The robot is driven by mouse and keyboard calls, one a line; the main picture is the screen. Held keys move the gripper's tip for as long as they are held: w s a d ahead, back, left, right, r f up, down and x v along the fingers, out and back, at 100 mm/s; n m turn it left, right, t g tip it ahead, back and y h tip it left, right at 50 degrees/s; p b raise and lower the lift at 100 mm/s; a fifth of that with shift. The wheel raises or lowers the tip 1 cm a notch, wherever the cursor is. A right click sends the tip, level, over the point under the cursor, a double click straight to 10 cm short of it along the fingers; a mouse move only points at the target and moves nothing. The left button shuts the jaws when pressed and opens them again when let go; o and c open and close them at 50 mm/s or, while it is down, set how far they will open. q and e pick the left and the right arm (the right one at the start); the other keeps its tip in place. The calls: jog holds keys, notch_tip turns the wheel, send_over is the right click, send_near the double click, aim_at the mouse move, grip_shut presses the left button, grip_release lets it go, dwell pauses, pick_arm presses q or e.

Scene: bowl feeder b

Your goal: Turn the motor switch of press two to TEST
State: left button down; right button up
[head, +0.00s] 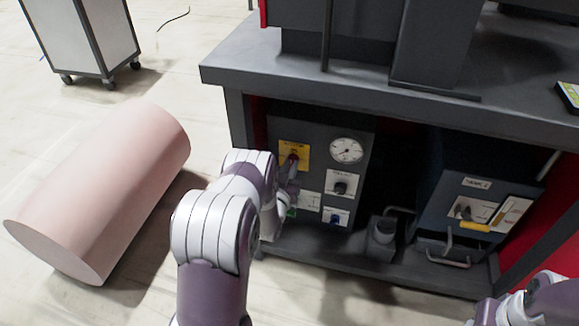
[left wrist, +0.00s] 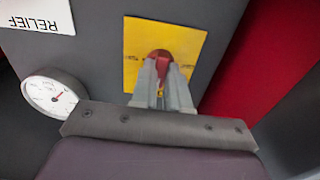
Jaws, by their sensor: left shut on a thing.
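A red switch knob (head: 292,158) sits on a yellow plate (head: 286,147) at the upper left of a dark panel (head: 318,136) under the bench. In the left wrist view the red knob (left wrist: 160,55) stands on the yellow plate (left wrist: 190,35), between the fingertips of my left gripper (left wrist: 163,75). My left gripper (head: 290,168) is shut on this knob. The plate's wording and the knob's setting cannot be read. My right arm shows at the lower right of the head view, but its gripper is out of frame.
A dark box (head: 470,200) with a switch stands to the right. The bench top (head: 300,85) overhangs. A pink cylinder (head: 100,190) lies on the floor at left.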

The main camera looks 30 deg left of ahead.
pick_arm(q)
jog(key=m+p, duration=0.1)
jog(key=m, duration=0.3)
jog(key=shift+m, duration=0.4)
jog(key=m, duration=0.4)
jog(key=shift+p, duration=0.4)
jog(key=m, duration=0.5)
jog(key=shift+f+p, duration=0.1)
jog(key=shift+p, duration=0.25)
jog(key=shift+m, duration=2)
jog(key=c, duration=1.1)
grip_release()
jog(key=shift+s+p, duration=0.1)
jog(key=shift+p, duration=0.25)
